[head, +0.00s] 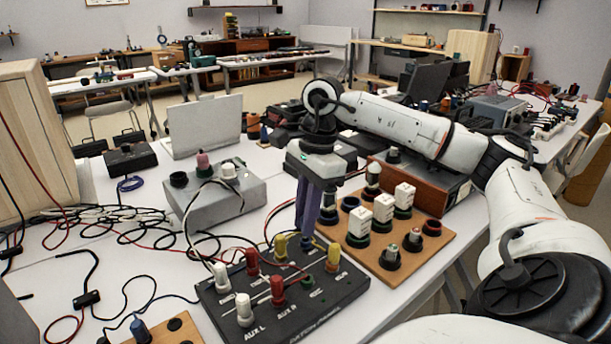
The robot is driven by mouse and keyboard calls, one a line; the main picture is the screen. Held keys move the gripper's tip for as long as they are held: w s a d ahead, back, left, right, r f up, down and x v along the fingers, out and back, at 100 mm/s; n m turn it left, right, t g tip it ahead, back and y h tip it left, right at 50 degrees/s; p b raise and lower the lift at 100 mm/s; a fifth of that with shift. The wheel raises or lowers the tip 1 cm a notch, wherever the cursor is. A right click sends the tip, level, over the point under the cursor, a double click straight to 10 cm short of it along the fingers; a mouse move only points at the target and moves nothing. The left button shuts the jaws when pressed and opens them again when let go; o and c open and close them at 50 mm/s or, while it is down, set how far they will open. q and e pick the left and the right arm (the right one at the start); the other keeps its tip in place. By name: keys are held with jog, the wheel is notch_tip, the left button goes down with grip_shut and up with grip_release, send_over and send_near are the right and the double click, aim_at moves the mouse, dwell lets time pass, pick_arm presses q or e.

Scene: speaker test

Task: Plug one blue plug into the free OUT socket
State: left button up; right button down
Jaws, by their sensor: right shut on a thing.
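The black patch panel (340,305) lies on the white table, with white, red and yellow plugs standing in it. A white plug (244,309) stands at AUX L and a red plug (277,291) at AUX R. A dark socket (307,282) with a green mark shows no plug; its label is too small to read. My right gripper (308,232) points down over the panel's back edge, shut on a small blue plug (307,243), mostly hidden by the fingers. Another blue plug (140,328) stands on a wooden board at the lower left. My left gripper is out of view.
A wooden board (432,243) with white blocks and round knobs or plugs stands right of my right gripper. A grey box (215,196) with a pink knob stands behind left. Black and red cables (110,222) cover the table's left. A brown-sided unit stands behind the board.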

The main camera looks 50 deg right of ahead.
jog(key=shift+f+b, duration=0.7)
jog(key=shift+f, duration=0.25)
jog(key=c, duration=1.6)
grip_release()
jog(key=shift+c, duration=0.2)
jog(key=shift+r, duration=0.1)
jog(key=shift+r+p, duration=1.8)
jog(key=shift+r, duration=0.05)
jog(key=shift+r+p, duration=0.7)
jog(key=shift+r, duration=0.05)
jog(key=shift+r+p, duration=0.95)
jog(key=shift+r, duration=0.2)
